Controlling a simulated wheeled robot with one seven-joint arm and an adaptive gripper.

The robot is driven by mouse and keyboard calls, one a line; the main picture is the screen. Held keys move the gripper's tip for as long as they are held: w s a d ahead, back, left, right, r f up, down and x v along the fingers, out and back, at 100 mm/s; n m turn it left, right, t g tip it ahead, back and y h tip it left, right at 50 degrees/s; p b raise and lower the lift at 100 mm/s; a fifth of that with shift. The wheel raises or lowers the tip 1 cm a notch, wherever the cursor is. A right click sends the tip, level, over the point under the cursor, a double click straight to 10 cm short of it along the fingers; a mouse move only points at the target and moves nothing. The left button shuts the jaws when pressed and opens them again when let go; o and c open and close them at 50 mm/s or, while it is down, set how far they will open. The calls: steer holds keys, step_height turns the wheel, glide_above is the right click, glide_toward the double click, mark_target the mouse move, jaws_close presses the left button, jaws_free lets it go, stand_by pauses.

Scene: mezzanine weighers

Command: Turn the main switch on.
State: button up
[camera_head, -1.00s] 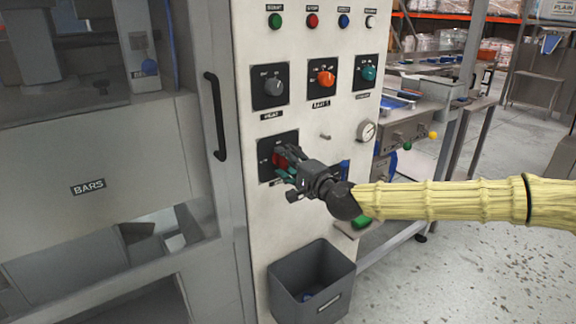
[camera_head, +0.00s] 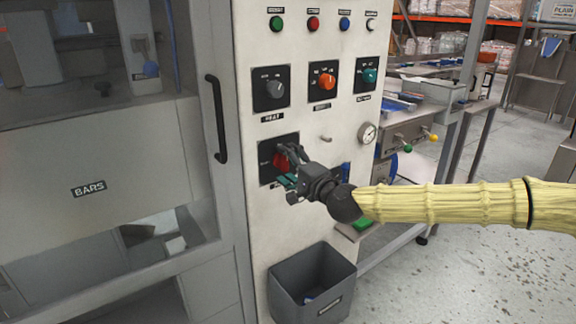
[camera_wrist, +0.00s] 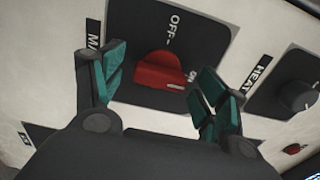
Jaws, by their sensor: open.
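The main switch is a red knob (camera_head: 280,158) on a black square plate low on the pale panel. In the wrist view the red knob (camera_wrist: 160,70) shows OFF and ON labels beside it, and its white mark lies close to ON. My gripper (camera_head: 288,168) is at the knob, its dark fingers partly covering it in the head view. In the wrist view my gripper (camera_wrist: 160,88) is open, with one teal-padded finger on each side of the knob. I see gaps between pads and knob; contact cannot be told.
Above the switch are a grey heat knob (camera_head: 275,89), an orange knob (camera_head: 327,82) and a teal knob (camera_head: 369,76). A small peg (camera_head: 325,139) and a gauge (camera_head: 367,133) are to the right. A grey bin (camera_head: 312,285) hangs below; a door handle (camera_head: 216,118) is left.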

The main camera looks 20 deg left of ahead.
steer(key=v, duration=1.2)
steer(key=s+a+f+n+g+h, duration=0.15)
steer(key=s+f, duration=0.25)
steer(key=f, duration=0.5)
steer(key=s+f+g+h, duration=0.1)
steer(key=s+f+g, duration=0.15)
steer(key=f, duration=0.65)
steer(key=s+d+f+n+g+h, duration=0.1)
steer(key=s+d+f+h, duration=0.15)
steer(key=s+f, duration=0.6)
steer(key=s+d+f+n+g+h, duration=0.15)
steer(key=s+d+f, duration=0.3)
steer(key=f, duration=0.65)
steer(key=s+d+f+n+g+h, duration=0.2)
steer(key=s+d+f+g+h, duration=0.1)
steer(key=s+d+f, duration=1.05)
steer(key=s+d+f+n+g+h, duration=0.15)
steer(key=s+d, duration=0.25)
steer(key=d, duration=0.5)
steer(key=s+d+h, duration=0.3)
steer(key=s+d, duration=0.1)
steer(key=d, duration=0.4)
step_height(320, 180, up, 13)
steer(key=p, duration=1.3)
